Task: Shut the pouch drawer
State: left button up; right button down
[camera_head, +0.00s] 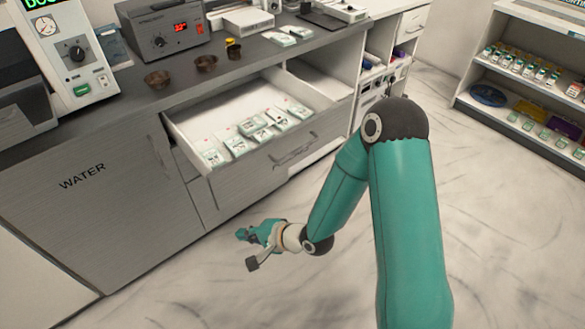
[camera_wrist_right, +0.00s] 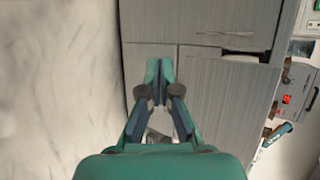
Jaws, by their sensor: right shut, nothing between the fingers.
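The pouch drawer (camera_head: 249,172) stands pulled out from the grey counter in the head view, with a bar handle (camera_head: 296,150) on its front. Several white and green pouches (camera_head: 262,134) lie inside it. My right gripper (camera_head: 246,246) is low in front of the cabinet, below and apart from the drawer front. In the right wrist view its fingers (camera_wrist_right: 159,72) are together and empty, with grey cabinet panels behind them. My left gripper is in neither view.
A stocked shelf (camera_head: 525,85) stands at the right. The marble floor (camera_head: 200,285) in front of the cabinet is clear apart from my right arm.

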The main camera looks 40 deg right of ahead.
jog(key=w+d+m+t+b, duration=0.2)
jog(key=w+d+b, duration=0.1)
jog(key=d, duration=0.2)
jog(key=t+h+b, duration=0.4)
jog(key=t+b, duration=0.2)
jog(key=b, duration=1.2)
send_near(286, 153)
jog(key=shift+m, duration=0.4)
jog(key=w, duration=0.2)
jog(key=w+b, duration=0.1)
jog(key=w, duration=0.1)
jog(key=w+b, duration=0.1)
jog(key=w, duration=0.2)
jog(key=shift+w+a+f, duration=0.15)
jog(key=shift+a, duration=0.15)
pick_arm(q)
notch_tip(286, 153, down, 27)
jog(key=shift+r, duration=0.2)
